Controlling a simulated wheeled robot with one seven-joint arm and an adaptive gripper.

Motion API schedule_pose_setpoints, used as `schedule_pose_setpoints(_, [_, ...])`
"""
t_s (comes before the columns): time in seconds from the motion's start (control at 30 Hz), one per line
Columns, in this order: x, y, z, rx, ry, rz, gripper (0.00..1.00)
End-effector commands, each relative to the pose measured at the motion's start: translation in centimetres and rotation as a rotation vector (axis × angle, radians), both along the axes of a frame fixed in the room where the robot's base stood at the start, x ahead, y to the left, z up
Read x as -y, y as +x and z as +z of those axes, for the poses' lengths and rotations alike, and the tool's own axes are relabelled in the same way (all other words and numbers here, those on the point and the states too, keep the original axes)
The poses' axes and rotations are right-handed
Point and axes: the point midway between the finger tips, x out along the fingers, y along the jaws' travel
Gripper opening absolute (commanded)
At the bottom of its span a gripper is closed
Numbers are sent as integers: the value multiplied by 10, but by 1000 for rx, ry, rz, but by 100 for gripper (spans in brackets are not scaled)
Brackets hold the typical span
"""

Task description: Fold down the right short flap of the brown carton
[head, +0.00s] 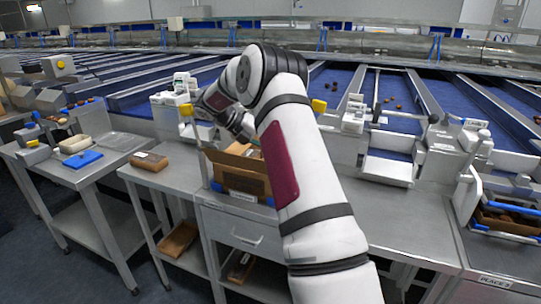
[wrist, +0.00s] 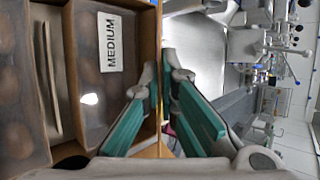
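The brown carton (head: 240,183) stands open on the grey bench, with a white label on its front and flaps raised. In the wrist view its wall (wrist: 148,22) runs down the middle. My gripper (wrist: 160,72) is at that wall's edge, one fingertip on each side. Its green-padded fingers are close together with the thin right short flap (wrist: 160,146) between them. The flap looks upright, nearly edge-on. In the head view my arm hides the gripper and the carton's right side.
Inside the carton lie clear-wrapped packs and a white MEDIUM label (wrist: 110,42). A brown box (head: 149,160) sits on the side table to the left. A white weighing machine (head: 388,170) stands to the right. Bare bench (wrist: 198,55) lies beside the carton.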

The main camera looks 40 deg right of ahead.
Motion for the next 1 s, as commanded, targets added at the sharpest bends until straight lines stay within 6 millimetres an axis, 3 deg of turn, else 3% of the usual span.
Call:
schedule_pose_setpoints(0.77, [0, 3, -6, -95, -38, -1, 0])
schedule_pose_setpoints(0.87, [0, 3, -6, -93, -37, -2, 22])
schedule_pose_setpoints(1.0, [-1, 3, -6, -93, -38, -1, 22])
